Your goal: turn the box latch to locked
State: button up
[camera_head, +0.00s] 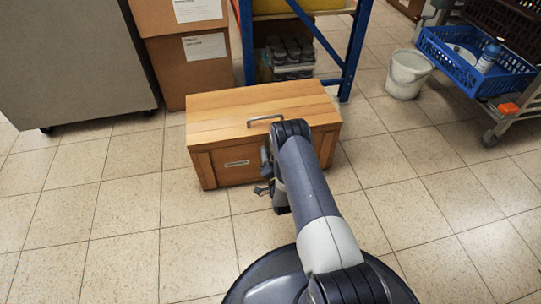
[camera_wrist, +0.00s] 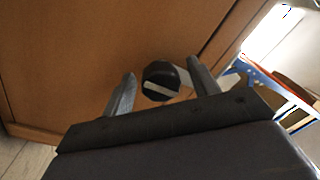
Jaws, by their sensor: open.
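The wooden box (camera_head: 240,115) stands on the floor with its lid down and a metal handle (camera_head: 264,119) on top. In the wrist view its wooden front (camera_wrist: 80,60) fills most of the picture. The latch (camera_wrist: 161,82) is a round black knob with a pale bar across it, the bar lying nearly level in that picture. My gripper (camera_wrist: 160,82) is open, with one finger on each side of the knob; I cannot tell whether either finger touches it. In the head view my gripper (camera_head: 264,188) is at the box's front, and my arm hides the latch.
Cardboard boxes (camera_head: 190,60) and a grey cabinet (camera_head: 70,60) stand behind at left. A blue-framed rack (camera_head: 247,45) stands behind the box. A white bucket (camera_head: 407,75) and a cart with a blue crate (camera_head: 455,65) are at right. The tiled floor in front is clear.

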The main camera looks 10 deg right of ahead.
jog(key=s+p, duration=0.3)
jog(key=s, duration=0.7)
jog(key=shift+s+f+p, duration=0.25)
jog(key=shift+f+p, duration=0.05)
